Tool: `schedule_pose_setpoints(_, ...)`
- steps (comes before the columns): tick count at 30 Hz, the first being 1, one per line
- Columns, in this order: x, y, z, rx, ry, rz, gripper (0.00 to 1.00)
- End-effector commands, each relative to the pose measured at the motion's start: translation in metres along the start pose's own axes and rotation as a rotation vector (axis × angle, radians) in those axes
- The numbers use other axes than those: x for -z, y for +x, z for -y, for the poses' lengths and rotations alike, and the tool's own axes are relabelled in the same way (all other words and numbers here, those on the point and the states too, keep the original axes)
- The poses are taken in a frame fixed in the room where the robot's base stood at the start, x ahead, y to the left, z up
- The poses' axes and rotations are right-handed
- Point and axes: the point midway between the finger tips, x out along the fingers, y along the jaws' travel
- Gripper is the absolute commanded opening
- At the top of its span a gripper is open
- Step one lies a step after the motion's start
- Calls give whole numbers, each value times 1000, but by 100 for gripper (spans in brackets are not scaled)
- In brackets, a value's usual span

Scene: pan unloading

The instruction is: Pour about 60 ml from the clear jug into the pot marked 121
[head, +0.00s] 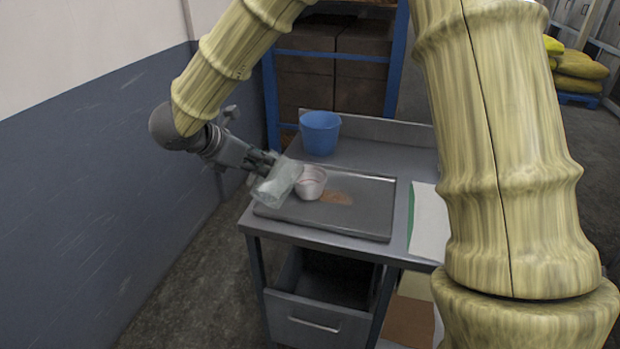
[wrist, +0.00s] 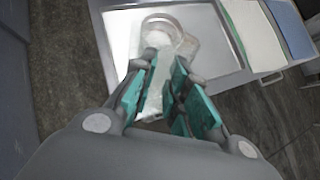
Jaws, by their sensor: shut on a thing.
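The clear jug (head: 277,184) is held tilted well over in my gripper (head: 264,162), its right end close to the pot's rim. A small pale pot (head: 312,185) stands on the grey tray just right of the jug; no number on it is readable. In the wrist view my gripper (wrist: 164,88) has its teal fingers on either side of the pale, see-through jug (wrist: 155,98), with the round pot (wrist: 165,30) just beyond. I cannot make out a stream or the liquid level.
The tray (head: 370,217) lies on a metal bench, with a brownish patch (head: 336,198) right of the pot. A blue bucket (head: 320,133) stands behind. A white sheet with a green edge (head: 429,222) lies to the right. A wall (head: 90,150) runs along the left.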

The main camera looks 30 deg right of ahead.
Motion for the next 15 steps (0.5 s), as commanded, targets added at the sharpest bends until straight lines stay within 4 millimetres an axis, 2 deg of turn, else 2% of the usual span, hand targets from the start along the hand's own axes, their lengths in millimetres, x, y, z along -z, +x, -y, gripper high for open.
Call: schedule_pose_setpoints(15, 4, 0, 0, -1, 0, 20, 0)
